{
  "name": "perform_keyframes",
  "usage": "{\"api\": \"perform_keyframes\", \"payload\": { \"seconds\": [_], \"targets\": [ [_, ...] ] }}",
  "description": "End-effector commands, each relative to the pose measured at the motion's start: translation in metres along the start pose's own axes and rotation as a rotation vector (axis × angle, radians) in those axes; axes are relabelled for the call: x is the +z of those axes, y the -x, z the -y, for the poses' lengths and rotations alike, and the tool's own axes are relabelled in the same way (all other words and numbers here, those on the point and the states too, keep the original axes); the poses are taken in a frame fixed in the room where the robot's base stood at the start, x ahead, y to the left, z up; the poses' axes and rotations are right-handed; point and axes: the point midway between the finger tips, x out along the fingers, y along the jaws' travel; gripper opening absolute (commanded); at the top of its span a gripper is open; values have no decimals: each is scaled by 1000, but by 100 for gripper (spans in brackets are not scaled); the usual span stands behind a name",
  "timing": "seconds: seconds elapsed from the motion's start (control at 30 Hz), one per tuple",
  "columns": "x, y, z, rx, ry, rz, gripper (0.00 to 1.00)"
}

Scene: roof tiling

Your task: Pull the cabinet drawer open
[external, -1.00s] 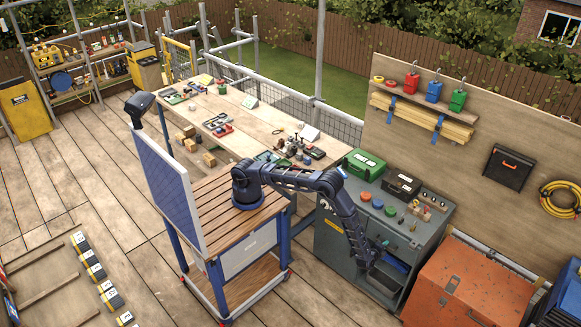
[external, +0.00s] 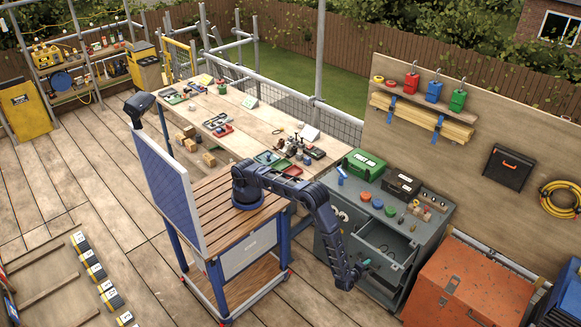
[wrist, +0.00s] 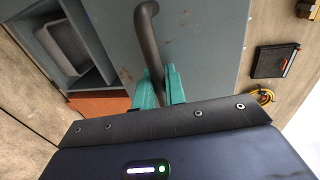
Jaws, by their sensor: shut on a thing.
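The grey cabinet (external: 328,245) stands right of my wooden-topped base. Its top drawer (external: 395,238) stands out from the body, and its empty-looking inside shows from above. My gripper (external: 366,263) is at the drawer's front. In the wrist view the green fingertips (wrist: 159,88) are shut on the dark bar handle (wrist: 148,45), one on each side. The grey drawer front (wrist: 205,45) fills the middle of that view. The handle's lower part is hidden between the fingers.
An open shelf space with a grey bin (wrist: 62,50) lies beside the drawer front. An orange chest (external: 475,285) stands close right of the cabinet. Colored lids, a green case (external: 364,162) and a black box (external: 402,186) sit on top. Deck floor lies in front.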

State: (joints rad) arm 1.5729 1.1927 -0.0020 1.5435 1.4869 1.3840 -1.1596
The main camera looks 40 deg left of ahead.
Motion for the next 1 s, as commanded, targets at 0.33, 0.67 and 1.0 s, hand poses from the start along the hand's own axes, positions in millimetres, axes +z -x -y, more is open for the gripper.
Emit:
{"api": "perform_keyframes", "payload": {
  "seconds": [0.33, 0.67, 1.0],
  "targets": [
    [0, 62, -14, 1, -1, -1, 0],
    [0, 78, -17, 1, -1, -1, 0],
    [0, 78, -17, 1, 0, 0, 16]
  ]
}}
